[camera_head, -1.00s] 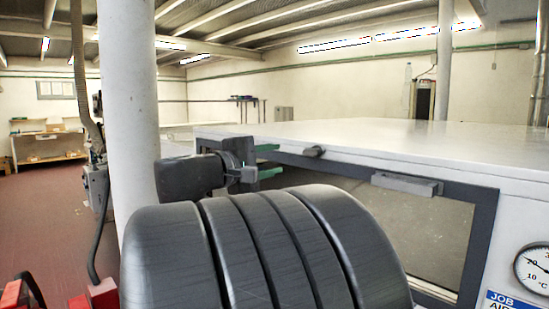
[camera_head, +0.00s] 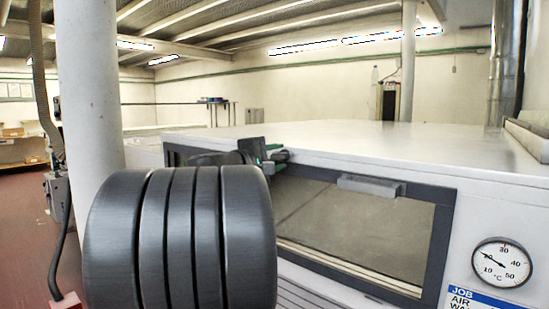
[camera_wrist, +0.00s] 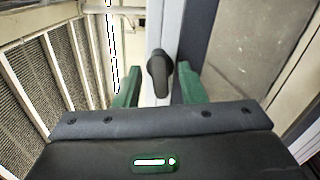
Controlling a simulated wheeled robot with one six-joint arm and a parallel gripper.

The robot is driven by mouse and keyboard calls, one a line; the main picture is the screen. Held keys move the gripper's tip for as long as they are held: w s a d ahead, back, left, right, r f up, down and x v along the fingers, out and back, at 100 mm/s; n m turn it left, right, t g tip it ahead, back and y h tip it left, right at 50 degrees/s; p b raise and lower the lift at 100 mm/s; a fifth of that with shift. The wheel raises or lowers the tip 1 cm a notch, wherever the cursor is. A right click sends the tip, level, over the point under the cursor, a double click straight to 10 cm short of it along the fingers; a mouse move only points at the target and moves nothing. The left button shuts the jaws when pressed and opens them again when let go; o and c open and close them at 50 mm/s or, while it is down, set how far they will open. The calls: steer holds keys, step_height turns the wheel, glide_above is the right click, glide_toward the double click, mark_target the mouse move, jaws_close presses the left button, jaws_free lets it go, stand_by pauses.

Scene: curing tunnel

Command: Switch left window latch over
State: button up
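The left window latch (camera_wrist: 158,75) is a small dark lever on the pale strip beside the dark window frame in the wrist view. My gripper (camera_wrist: 157,68) is open, with one green finger on each side of the latch. A gap shows on the left; I cannot tell if the right finger touches. In the head view, my gripper (camera_head: 268,157) is at the upper left corner of the window (camera_head: 350,230). The latch (camera_head: 281,155) shows there as a dark bit by the fingertips, partly hidden. My arm covers the window's left part.
A grey handle (camera_head: 370,185) sits on the window's top frame. A round temperature dial (camera_head: 502,263) and a blue and white sign (camera_head: 485,298) are on the pale tunnel housing (camera_head: 350,137) to the right. A white column (camera_head: 90,110) stands at left.

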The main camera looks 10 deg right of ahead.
jaws_close()
steer(key=m+b, duration=0.1)
steer(key=b, duration=0.3)
steer(key=shift+f+m, duration=0.15)
steer(key=shift+m, duration=0.25)
jaws_free()
steer(key=shift+a, duration=0.1)
steer(key=v, duration=1.3)
steer(key=shift+s+a, duration=0.2)
steer(key=shift+s, duration=0.1)
